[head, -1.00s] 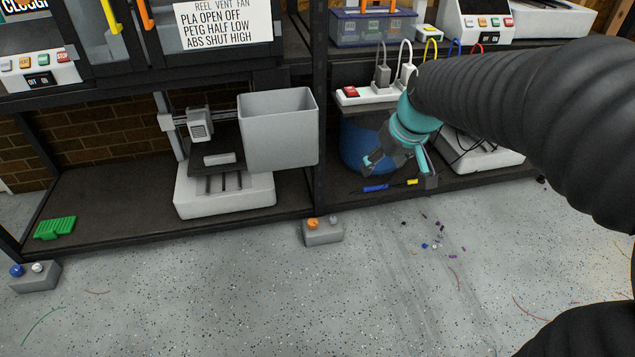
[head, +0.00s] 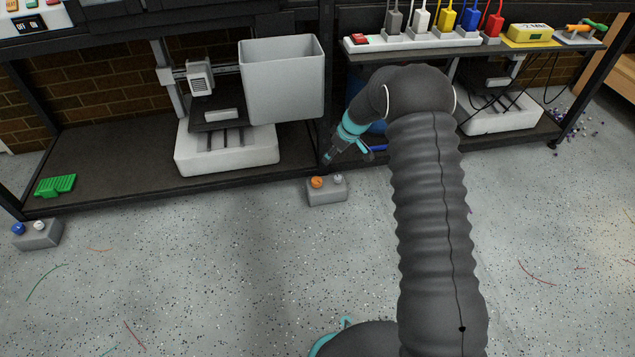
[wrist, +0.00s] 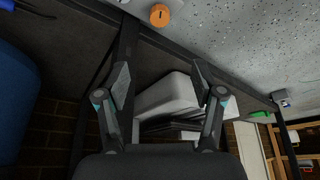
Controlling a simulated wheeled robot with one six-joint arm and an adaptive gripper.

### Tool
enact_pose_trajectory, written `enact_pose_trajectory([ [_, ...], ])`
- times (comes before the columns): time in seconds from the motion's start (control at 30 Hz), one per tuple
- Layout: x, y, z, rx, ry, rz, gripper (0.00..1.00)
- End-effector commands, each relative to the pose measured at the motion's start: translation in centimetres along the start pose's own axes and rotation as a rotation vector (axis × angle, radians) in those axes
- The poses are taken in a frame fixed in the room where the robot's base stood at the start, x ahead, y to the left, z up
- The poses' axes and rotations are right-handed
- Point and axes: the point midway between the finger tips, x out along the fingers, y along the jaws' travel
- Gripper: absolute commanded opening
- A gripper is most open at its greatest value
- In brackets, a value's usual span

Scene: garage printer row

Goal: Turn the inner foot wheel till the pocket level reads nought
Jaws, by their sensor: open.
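An orange foot wheel (head: 317,182) sits on a grey foot block (head: 327,193) on the floor at the shelf's front edge, beside a small silver knob (head: 337,178). The orange wheel also shows at the top of the wrist view (wrist: 159,15), with a dark mark on its face. A second grey block (head: 36,236) at far left carries a blue wheel (head: 18,229) and a pale knob. My gripper (head: 347,157) is above and just behind the orange wheel's block, apart from it. Its fingers (wrist: 160,70) are spread and empty. I cannot make out a level reading.
A grey bin (head: 282,85) hangs beside the shelf post. A white printer (head: 226,148) and a green comb-like piece (head: 55,186) are on the lower shelf. A power strip (head: 412,41) with several plugs is above my gripper. The floor in front is mostly clear.

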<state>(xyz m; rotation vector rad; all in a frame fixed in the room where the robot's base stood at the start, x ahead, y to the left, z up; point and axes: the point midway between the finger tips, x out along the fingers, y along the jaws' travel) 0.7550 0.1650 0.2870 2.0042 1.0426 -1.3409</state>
Motion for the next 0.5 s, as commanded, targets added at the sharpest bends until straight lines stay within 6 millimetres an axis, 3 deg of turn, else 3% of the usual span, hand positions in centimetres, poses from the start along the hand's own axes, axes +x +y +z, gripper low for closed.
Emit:
enact_pose_trajectory([
  [0.03,1.8,0.1,0.3,-0.011,-0.002,-0.006,0.68],
  [0.1,3.2,0.1,0.5,-0.025,-0.002,-0.01,0.68],
  [0.5,7.9,0.0,0.8,-0.044,-0.002,-0.016,0.68],
])
